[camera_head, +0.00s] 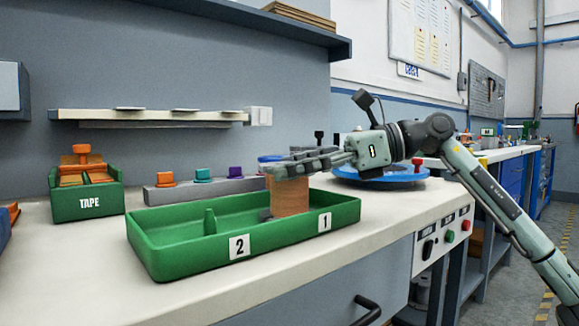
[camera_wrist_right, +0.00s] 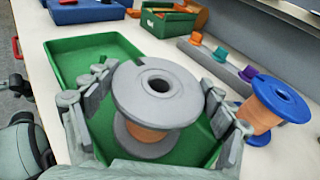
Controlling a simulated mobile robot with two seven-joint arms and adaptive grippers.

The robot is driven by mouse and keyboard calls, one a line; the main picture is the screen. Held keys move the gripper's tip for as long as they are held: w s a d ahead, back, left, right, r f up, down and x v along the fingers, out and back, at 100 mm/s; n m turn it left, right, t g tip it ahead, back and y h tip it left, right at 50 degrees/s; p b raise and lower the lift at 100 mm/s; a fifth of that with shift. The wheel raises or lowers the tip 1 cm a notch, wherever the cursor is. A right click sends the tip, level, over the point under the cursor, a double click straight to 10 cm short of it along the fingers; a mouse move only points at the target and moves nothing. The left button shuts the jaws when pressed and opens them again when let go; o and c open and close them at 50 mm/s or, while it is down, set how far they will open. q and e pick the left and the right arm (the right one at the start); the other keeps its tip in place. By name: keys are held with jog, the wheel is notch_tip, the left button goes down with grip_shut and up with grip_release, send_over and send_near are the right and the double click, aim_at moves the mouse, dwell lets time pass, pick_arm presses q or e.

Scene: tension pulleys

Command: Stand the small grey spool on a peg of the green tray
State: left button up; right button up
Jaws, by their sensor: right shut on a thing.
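The small grey spool (camera_wrist_right: 157,94), wound with copper-coloured wire, is upright between the two fingers of my right gripper (camera_wrist_right: 158,110), which is shut on it. In the head view the right gripper (camera_head: 300,163) reaches in from the right over the part of the green tray (camera_head: 180,253) marked 1. A copper-coloured body (camera_head: 290,197) shows below its fingers. A bare green peg (camera_head: 209,221) stands in the part marked 2. Any peg under the spool is hidden, and I cannot tell whether the spool touches the tray floor.
A blue spool (camera_wrist_right: 272,98) stands on the bench just behind the tray. A grey rail (camera_head: 195,191) with orange, teal and purple pieces runs behind it. A green TAPE box (camera_head: 88,204) is at the left, a blue round stand (camera_head: 380,178) at the right.

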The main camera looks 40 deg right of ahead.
jog(key=o, duration=1.8)
jog(key=shift+f, duration=0.2)
jog(key=shift+c, duration=0.2)
jog(key=shift+f, duration=0.1)
jog(key=v, duration=1.2)
jog(key=shift+a, duration=0.1)
